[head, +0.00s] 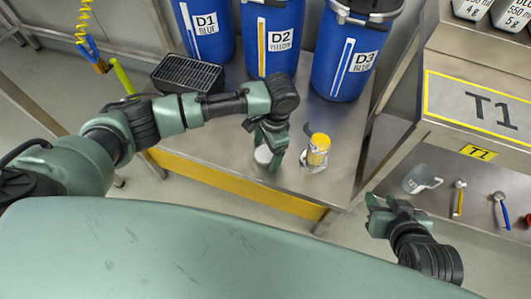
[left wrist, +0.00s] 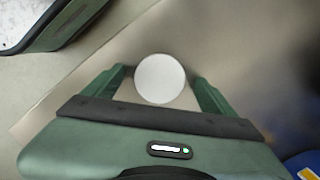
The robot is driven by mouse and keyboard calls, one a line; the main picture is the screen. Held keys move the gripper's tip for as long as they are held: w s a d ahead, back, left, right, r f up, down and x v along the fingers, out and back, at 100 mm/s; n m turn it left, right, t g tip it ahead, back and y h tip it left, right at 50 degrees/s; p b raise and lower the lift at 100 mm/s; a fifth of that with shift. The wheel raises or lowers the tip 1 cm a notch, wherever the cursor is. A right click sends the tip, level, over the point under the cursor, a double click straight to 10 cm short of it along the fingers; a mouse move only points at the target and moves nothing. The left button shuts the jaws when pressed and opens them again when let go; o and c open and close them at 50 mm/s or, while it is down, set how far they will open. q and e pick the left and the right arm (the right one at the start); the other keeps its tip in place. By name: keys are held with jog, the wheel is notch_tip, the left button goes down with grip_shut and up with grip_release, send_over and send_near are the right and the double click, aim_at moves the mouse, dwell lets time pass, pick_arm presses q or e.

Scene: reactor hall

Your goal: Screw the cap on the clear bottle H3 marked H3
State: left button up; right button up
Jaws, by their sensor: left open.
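A round white disc that looks like the cap (head: 263,154) is at the front of the steel bench, under my left gripper (head: 268,150). In the left wrist view the white cap (left wrist: 160,78) lies between the two spread fingers of my left gripper (left wrist: 162,85), with a small gap visible at its sides. A small clear vessel with yellow at its upper part (head: 318,150) stands just right of my left gripper; I cannot read any H3 mark on it. My right gripper (head: 378,214) is in front of the bench's right side, away from both; its jaw gap is unclear.
A black grated box (head: 188,74) is at left. At right, the T1 shelf (head: 480,105) has a clear jug (head: 420,179) and tools below.

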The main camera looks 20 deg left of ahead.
aim_at(267, 153)
pick_arm(q)
jog(key=c, duration=1.4)
